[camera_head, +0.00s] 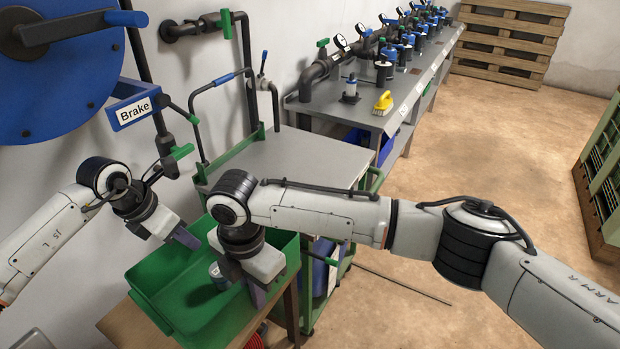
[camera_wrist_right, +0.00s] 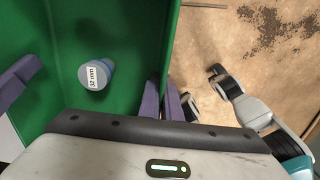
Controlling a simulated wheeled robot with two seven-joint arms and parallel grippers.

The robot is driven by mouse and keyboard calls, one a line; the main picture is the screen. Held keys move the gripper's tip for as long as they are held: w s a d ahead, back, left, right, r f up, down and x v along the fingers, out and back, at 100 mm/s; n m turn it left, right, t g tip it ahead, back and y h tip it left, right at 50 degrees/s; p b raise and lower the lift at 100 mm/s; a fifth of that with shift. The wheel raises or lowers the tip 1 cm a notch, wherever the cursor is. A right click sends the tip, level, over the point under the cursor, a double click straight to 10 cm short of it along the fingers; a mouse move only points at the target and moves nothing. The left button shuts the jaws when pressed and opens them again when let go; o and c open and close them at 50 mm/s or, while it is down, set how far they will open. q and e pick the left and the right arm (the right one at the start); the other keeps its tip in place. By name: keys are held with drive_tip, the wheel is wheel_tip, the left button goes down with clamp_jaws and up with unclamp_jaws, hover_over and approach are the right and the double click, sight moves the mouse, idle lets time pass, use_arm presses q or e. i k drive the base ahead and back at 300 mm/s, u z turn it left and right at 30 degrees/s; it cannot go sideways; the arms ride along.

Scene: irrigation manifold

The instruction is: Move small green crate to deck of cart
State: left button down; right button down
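The small green crate (camera_head: 172,316) is an open-topped bin on a wooden table at the lower left. A grey-blue cylinder labelled "32 mm" (camera_wrist_right: 96,75) lies inside it, partly hidden by my right arm in the head view. My right gripper (camera_wrist_right: 162,104) has its fingers on either side of the crate's right wall, close against it. My left gripper (camera_head: 185,238) is at the crate's far left wall; its finger gap is not clear. The cart (camera_head: 290,157) has a bare grey deck in a green frame, standing just behind the crate.
A grey bench (camera_head: 390,120) with valves, gauges and a yellow brush (camera_head: 384,101) runs along the wall behind the cart. A blue reel (camera_head: 60,75) and a "Brake" sign (camera_head: 134,110) are at upper left. A thin rod (camera_head: 400,283) lies on the open floor.

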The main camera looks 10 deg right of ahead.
sight(288, 177)
drive_tip(key=z, duration=0.6)
drive_tip(key=k, duration=0.85)
drive_tip(key=z, duration=0.95)
drive_tip(key=k, duration=0.3)
drive_tip(key=z, duration=0.2)
drive_tip(key=i, duration=2.45)
drive_tip(key=u, duration=0.95)
drive_tip(key=i, duration=0.9)
drive_tip(key=u, duration=1.5)
drive_tip(key=i, duration=0.7)
drive_tip(key=u, duration=0.55)
